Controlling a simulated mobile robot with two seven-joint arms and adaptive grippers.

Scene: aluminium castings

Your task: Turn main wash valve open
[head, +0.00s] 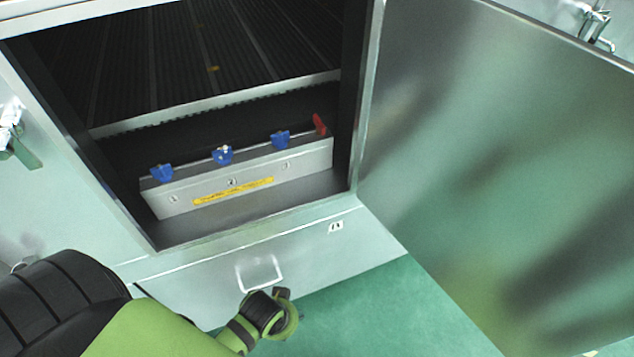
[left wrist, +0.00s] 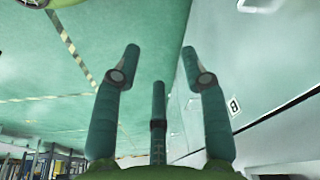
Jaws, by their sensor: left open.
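Several valve handles stand in a row on a grey metal box (head: 240,188) inside the open cabinet in the head view. Blue handles sit at the left (head: 162,173), middle (head: 222,155) and right (head: 280,139). A red handle (head: 319,124) stands upright at the far right end. I cannot tell from the pictures which is the main wash valve. My left gripper (head: 284,308) is outside the cabinet, below and in front of the box, near the lower panel. The left wrist view shows its fingers (left wrist: 161,58) spread and empty. My right gripper is not in view.
The cabinet door (head: 490,160) stands wide open at the right. A panel with a handle (head: 260,273) lies below the opening, whose sill (head: 260,217) is bare. A yellow label (head: 233,190) runs along the box. Green floor (head: 400,315) is clear at lower right.

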